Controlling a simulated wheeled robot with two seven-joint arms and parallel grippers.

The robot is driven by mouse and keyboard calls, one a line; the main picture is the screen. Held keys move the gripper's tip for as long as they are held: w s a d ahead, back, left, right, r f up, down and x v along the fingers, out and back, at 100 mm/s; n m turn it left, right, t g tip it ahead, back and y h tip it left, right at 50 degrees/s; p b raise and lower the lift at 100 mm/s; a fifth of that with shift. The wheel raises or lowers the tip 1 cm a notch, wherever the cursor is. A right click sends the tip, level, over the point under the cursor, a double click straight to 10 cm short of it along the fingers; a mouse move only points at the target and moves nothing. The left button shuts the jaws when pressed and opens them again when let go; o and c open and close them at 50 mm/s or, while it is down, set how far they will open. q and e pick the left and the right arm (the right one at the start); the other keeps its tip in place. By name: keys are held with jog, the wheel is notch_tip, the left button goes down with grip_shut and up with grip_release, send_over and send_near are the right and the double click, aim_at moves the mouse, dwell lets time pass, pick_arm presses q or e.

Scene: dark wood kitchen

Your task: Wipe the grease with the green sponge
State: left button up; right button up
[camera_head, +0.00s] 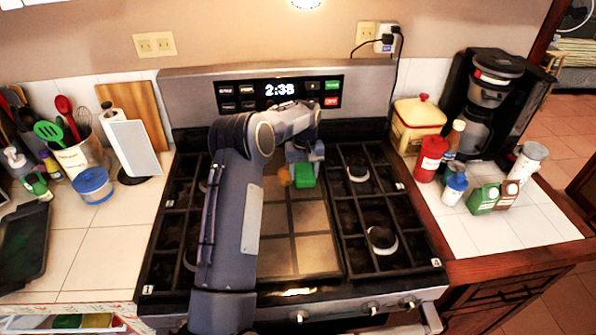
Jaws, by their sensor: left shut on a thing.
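The green sponge (305,180) is at the back of the stove's middle griddle. My left gripper (304,166) is shut on it from above, and my arm reaches over the stove's left burners. I cannot tell whether the sponge touches the surface. A small orange-brown patch (284,177) shows just left of the sponge; I cannot tell for sure whether it is grease. The tan griddle (315,252) in front of the sponge has dark lines across it. My right gripper is out of view.
Black burner grates (372,215) flank the griddle, and the stove's back panel (280,92) rises close behind my gripper. A coffee maker (490,95), red canister (430,157) and several bottles stand on the right counter.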

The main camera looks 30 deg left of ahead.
aim_at(279, 174)
pick_arm(q)
jog(key=shift+s+a+f+b, duration=0.15)
jog(key=shift+s+a+b, duration=0.35)
jog(key=shift+s+a, duration=1.45)
jog(key=shift+a, duration=0.2)
jog(key=shift+s+a, duration=0.65)
jog(key=shift+a, duration=0.2)
jog(key=shift+w+a+r, duration=0.25)
jog(key=shift+w, duration=0.1)
jog(key=shift+w+a+p, duration=0.7)
jog(key=shift+w+p, duration=0.15)
jog(key=shift+w, duration=0.05)
jog(key=shift+w+d+f, duration=0.1)
jog(key=shift+w+d, duration=0.55)
jog(key=shift+d, duration=0.15)
jog(key=shift+w+d+f, duration=0.1)
jog(key=shift+w+d, duration=0.5)
jog(key=shift+d, duration=0.2)
jog(key=shift+w+d+r+p, duration=0.1)
jog(key=shift+w+d+p, duration=0.35)
jog(key=shift+w+d, duration=0.95)
jog(key=shift+s, duration=0.15)
